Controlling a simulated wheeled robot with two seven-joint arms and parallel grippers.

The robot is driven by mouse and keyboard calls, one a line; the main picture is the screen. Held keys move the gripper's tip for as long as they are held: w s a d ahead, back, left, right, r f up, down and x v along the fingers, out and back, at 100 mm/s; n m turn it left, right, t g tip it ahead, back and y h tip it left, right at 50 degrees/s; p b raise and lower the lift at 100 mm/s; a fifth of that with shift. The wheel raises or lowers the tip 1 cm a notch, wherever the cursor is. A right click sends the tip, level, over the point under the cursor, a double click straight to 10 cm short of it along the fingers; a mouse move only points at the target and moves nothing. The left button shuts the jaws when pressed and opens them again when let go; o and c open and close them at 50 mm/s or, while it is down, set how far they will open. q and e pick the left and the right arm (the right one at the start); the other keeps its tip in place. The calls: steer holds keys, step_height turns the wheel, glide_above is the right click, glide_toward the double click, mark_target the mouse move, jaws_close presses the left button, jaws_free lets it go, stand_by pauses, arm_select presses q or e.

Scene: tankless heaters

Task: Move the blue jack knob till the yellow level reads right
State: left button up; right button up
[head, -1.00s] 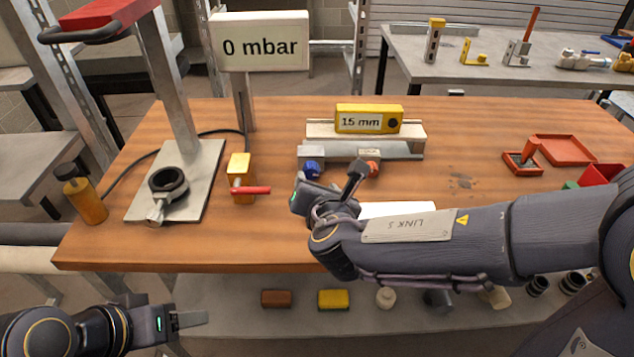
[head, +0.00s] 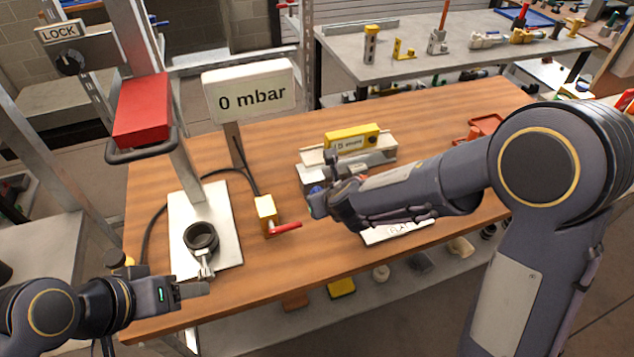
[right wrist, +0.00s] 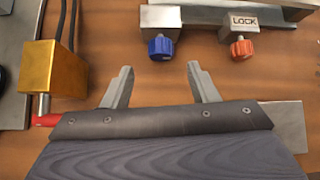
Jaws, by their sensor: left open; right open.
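The blue jack knob (right wrist: 161,47) is on the front of the grey metal jack (right wrist: 195,17) and shows in the right wrist view. In the head view only a bit of the blue knob (head: 315,190) shows beside my right gripper. The yellow level (head: 352,140) sits on top of the jack; its display is too small to read surely now. My right gripper (right wrist: 158,76) is open and empty, its fingers pointing at the blue knob, which lies beyond the tips, apart from them. My left gripper (head: 195,290) is open over the bench's front left.
An orange knob (right wrist: 242,50) with a LOCK label is right of the blue one. A yellow block with a red lever (head: 285,227) stands left of my right gripper.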

steer(key=x, duration=0.7)
steer(key=shift+w+f+b, duration=0.25)
steer(key=shift+b, duration=0.15)
steer(key=c, duration=1)
steer(key=shift+o, duration=0.2)
steer(key=m+y+b, duration=0.1)
steer(key=b, duration=0.3)
steer(key=m+y+b, duration=0.1)
steer(key=y+b, duration=0.1)
steer(key=b, duration=0.2)
steer(key=shift+w+d+f+g, duration=0.1)
steer(key=shift+d+f+g, duration=0.3)
steer(key=shift+r+y, duration=0.1)
steer(key=shift+y, duration=0.3)
steer(key=shift+r+y+b, duration=0.2)
steer(key=shift+y+b, duration=0.1)
steer(key=shift+b, duration=0.05)
